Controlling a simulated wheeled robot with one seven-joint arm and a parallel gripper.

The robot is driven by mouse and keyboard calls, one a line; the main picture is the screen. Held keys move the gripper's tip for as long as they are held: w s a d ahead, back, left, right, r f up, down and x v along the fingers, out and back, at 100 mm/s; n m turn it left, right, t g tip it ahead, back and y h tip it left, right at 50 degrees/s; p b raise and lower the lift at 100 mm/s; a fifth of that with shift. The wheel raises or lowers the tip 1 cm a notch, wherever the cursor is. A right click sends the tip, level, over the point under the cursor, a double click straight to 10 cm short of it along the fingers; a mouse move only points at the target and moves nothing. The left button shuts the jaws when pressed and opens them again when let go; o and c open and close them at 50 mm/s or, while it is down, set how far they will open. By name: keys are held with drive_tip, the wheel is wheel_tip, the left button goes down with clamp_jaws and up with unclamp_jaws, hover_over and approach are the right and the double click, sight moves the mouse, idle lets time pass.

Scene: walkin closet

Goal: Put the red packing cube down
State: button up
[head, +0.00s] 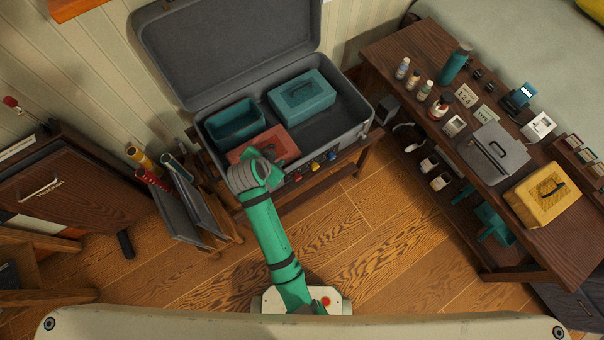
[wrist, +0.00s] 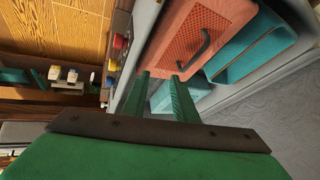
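The red packing cube (head: 252,146) is in the front left part of the open grey suitcase (head: 340,132), partly hidden by my arm in the head view. In the wrist view, the red packing cube (wrist: 209,22) shows its mesh top and dark handle. In the head view, my gripper (head: 285,152) is over the cube's right side. The cube's underside is hidden.
An open teal bin (head: 235,123) sits behind the red cube, and a lidded teal cube (head: 302,94) sits back right. Coloured pieces (head: 314,167) line the suitcase's front edge. A crowded wooden table (head: 450,120) with a yellow cube (head: 541,196) stands right. Floor between is clear.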

drive_tip(key=s+d+n+t+y, duration=0.1)
drive_tip(key=s+d+n+t, duration=0.2)
drive_tip(key=s, duration=0.4)
drive_tip(key=s+d+n+t+y, duration=0.1)
drive_tip(key=s+d+n, duration=0.2)
drive_tip(key=s+d, duration=0.35)
drive_tip(key=s+r+n+t, duration=0.2)
drive_tip(key=s+r+t, duration=0.2)
drive_tip(key=s+r, duration=1.1)
drive_tip(key=shift+s+r+t, duration=0.3)
drive_tip(key=shift+r+t, duration=0.1)
drive_tip(key=shift+r, duration=0.2)
drive_tip(key=shift+d, duration=0.1)
